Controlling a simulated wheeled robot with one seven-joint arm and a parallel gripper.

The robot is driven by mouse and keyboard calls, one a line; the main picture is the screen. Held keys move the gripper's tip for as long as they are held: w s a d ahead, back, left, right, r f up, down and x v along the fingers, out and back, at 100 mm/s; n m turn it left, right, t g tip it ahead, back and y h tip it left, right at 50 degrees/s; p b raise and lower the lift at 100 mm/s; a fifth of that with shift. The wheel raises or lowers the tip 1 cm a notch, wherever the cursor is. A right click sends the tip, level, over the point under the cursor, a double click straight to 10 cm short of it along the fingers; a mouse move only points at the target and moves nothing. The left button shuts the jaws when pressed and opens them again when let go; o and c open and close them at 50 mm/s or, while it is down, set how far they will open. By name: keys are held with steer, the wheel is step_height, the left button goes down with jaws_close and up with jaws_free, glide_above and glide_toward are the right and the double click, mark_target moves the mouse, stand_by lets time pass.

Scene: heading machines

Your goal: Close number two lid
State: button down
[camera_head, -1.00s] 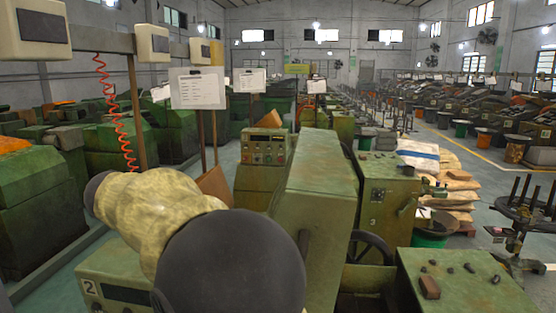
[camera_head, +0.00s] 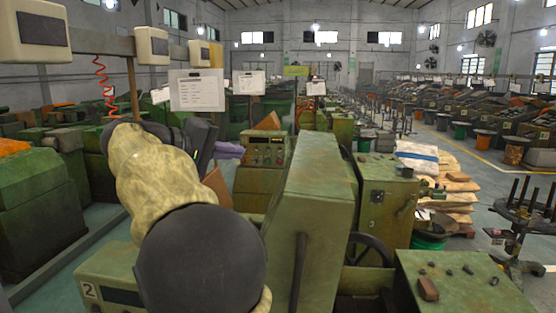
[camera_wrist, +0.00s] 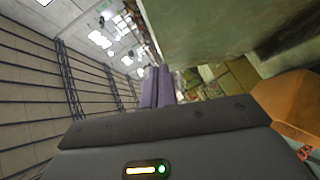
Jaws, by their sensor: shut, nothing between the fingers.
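The number two machine shows its "2" label (camera_head: 88,291) on a green housing at the lower left of the head view, partly hidden by my arm. A tall green lid-like cover (camera_head: 318,205) stands raised to the right of my arm. My gripper (camera_head: 229,150) is to the left of the cover's upper end, apart from it in the picture. Its purple fingers also show in the wrist view (camera_wrist: 157,88), closed together and empty. A large green surface (camera_wrist: 220,35) fills the wrist view's upper right; it looks like the cover's face.
A machine marked "3" (camera_head: 385,195) stands right of the cover, with a dark handwheel (camera_head: 370,250) near it. A control box (camera_head: 264,150) with knobs is behind my gripper. A green bench (camera_head: 460,285) with small parts is lower right.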

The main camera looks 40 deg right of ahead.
steer(key=s+d+f+p, duration=0.1)
steer(key=d, duration=0.2)
steer(key=s+d+f+p, duration=0.1)
steer(key=d, duration=0.2)
steer(key=s+d+f+p, duration=0.1)
steer(key=d+p, duration=0.1)
steer(key=d, duration=0.2)
steer(key=shift+s+f, duration=0.2)
steer(key=shift+d+f, duration=0.1)
steer(key=shift+d, duration=0.05)
steer(key=shift+w, duration=0.15)
steer(key=shift+f, duration=0.1)
